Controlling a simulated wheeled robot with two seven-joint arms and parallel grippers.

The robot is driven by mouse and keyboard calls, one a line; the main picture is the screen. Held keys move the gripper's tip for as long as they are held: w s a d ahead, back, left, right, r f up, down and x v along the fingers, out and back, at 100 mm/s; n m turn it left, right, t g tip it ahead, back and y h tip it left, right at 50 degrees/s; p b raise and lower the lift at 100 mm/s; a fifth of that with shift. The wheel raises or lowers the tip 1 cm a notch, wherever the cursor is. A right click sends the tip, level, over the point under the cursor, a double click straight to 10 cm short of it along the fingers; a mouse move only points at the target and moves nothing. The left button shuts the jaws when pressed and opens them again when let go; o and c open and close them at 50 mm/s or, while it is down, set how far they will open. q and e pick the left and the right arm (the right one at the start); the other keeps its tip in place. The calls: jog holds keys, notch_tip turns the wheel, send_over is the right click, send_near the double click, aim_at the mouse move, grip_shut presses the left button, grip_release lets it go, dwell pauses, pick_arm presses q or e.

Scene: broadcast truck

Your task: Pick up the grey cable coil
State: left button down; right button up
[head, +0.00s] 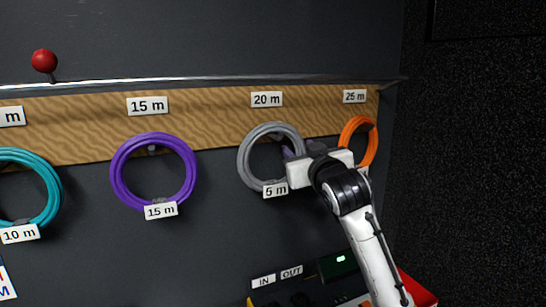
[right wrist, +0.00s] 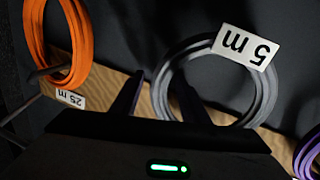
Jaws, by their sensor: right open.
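The grey cable coil (head: 243,163) hangs on the dark wall under the "20 m" label, with a white "5 m" tag at its bottom. In the right wrist view the coil (right wrist: 268,97) appears upside down, its tag near the top. My right gripper (head: 298,150) is open at the coil's right side. In the right wrist view my right gripper (right wrist: 158,92) has one dark finger overlapping the ring's opening and the other outside it, with the near rim between them. Contact cannot be told. My left gripper is not in view.
An orange coil (head: 372,145) hangs close beside my right gripper, under "25 m". A purple coil (head: 116,173) and a teal coil (head: 55,190) hang to the left. A box with IN and OUT labels (head: 291,272) stands below. A red knob (head: 44,61) is upper left.

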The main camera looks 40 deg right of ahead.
grip_shut()
jog(key=shift+r, duration=0.1)
jog(key=shift+s+r, duration=0.1)
jog(key=shift+r, duration=0.05)
jog(key=shift+s+r, duration=0.1)
jog(key=shift+r, duration=0.1)
notch_tip(320, 180, up, 7)
jog(key=shift+s+f, duration=0.15)
jog(key=shift+f, duration=0.05)
jog(key=s+d+b+v, duration=0.1)
jog(key=d+b+v, duration=0.2)
jog(key=b+v, duration=0.6)
jog(key=v, duration=1)
jog(key=shift+s+d+b, duration=0.15)
jog(key=shift+s+b, duration=0.2)
